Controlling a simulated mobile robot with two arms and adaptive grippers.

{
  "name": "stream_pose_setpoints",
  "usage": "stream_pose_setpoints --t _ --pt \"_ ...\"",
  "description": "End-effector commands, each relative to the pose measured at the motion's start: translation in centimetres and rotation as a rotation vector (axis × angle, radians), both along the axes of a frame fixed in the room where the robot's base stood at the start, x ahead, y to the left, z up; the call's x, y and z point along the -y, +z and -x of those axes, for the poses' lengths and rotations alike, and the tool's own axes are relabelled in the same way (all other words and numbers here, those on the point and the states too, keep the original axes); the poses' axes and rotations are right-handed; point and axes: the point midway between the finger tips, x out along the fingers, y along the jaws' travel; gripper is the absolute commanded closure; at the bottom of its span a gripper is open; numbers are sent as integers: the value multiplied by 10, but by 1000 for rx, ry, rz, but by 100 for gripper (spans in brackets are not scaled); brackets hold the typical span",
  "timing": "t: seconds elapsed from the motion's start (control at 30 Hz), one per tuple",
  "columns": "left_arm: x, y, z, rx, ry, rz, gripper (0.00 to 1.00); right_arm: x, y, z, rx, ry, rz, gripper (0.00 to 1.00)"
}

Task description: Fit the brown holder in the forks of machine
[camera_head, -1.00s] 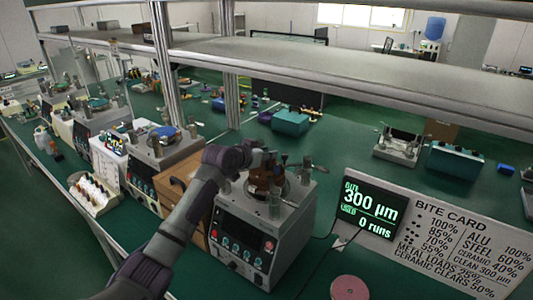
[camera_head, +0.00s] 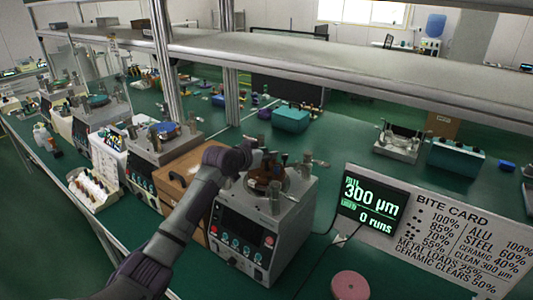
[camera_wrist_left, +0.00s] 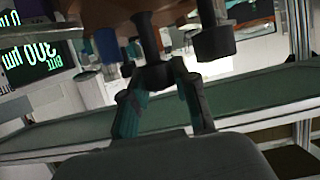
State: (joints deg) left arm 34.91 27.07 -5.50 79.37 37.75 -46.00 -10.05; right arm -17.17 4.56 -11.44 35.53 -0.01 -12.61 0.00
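The machine (camera_head: 245,235) is a pale grey box with a dark control panel and buttons, and posts stand on its top. The brown holder (camera_head: 262,186) is at the machine's top, among the posts; I cannot tell if it is seated in the forks. My left gripper (camera_head: 262,160) reaches over it from the left. In the left wrist view the two fingers (camera_wrist_left: 160,76) close around a dark knob below the brown holder (camera_wrist_left: 125,14). The fork contact is hidden. My right gripper is not in view.
A lit display (camera_head: 370,207) and a bite card (camera_head: 450,240) stand right of the machine. A pink disc (camera_head: 350,286) lies in front of them. A cardboard-brown box (camera_head: 180,190) stands close left. A long shelf (camera_head: 300,58) on metal posts runs behind. The green bench right of the machine is partly clear.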

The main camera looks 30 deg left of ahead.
Motion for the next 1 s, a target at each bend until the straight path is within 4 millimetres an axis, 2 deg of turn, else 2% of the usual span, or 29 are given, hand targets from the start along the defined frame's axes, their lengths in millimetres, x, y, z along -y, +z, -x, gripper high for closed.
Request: stream_pose_setpoints --t 0.03,0.17,0.57,0.67,1.0 --pt "0 2 0 4 0 0 65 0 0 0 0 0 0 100" --pt "0 2 0 3 0 0 43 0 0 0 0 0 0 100" --pt "-1 1 5 -3 -1 -2 42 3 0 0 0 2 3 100" --pt "-3 6 17 -1 -1 -2 42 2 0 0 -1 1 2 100" --pt "-12 34 82 1 -1 -4 42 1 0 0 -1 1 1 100"
